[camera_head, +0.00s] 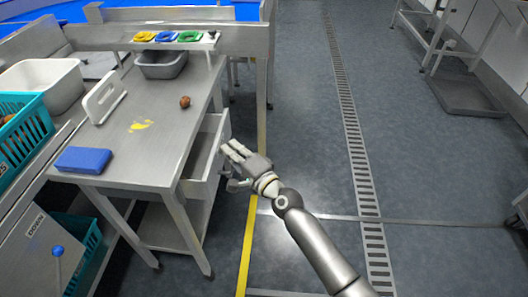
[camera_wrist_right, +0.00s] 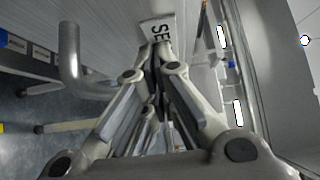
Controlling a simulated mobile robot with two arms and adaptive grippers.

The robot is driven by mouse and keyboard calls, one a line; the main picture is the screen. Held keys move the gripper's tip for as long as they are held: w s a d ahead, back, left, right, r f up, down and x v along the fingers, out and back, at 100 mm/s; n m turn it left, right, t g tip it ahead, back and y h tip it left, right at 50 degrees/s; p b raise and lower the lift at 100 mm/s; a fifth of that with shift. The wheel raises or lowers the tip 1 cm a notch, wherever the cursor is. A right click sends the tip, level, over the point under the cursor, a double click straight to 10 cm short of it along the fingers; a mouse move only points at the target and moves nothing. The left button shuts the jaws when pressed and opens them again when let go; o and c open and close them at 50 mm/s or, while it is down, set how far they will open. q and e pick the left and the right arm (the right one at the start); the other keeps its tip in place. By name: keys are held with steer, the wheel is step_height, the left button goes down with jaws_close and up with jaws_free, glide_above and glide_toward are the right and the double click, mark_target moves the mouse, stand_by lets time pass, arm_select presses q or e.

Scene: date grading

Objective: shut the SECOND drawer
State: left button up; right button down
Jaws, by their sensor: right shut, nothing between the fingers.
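The grey metal drawer (camera_head: 205,152) stands pulled out from the right side of the steel table. In the right wrist view its front panel (camera_wrist_right: 115,30) fills the upper left, with a bent metal handle (camera_wrist_right: 70,55) and a white label (camera_wrist_right: 160,30) that begins "SE"; the rest of the label is hidden by my fingers. My right gripper (camera_head: 232,150) is at the outer face of the drawer; it also shows in the right wrist view (camera_wrist_right: 157,62). Its fingers are shut and empty, their tips close to the panel below the label. I cannot tell whether they touch. My left gripper is out of view.
On the table (camera_head: 165,110) are a brown date (camera_head: 185,101), a blue block (camera_head: 83,160), a white upright board (camera_head: 104,97) and a grey tub (camera_head: 161,63). Teal crates (camera_head: 25,130) stand left. The floor (camera_head: 300,110) right of the drawer is clear.

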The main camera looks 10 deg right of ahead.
mark_target(218, 155)
steer(key=a, duration=0.2)
steer(key=w+a, duration=0.1)
steer(key=a, duration=0.1)
steer(key=shift+w+a, duration=0.1)
steer(key=shift+a, duration=0.05)
steer(key=shift+w+a, duration=0.15)
steer(key=shift+a, duration=0.45)
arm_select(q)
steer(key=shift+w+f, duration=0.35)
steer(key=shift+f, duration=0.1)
arm_select(e)
steer(key=shift+a+r, duration=0.1)
steer(key=shift+a, duration=0.05)
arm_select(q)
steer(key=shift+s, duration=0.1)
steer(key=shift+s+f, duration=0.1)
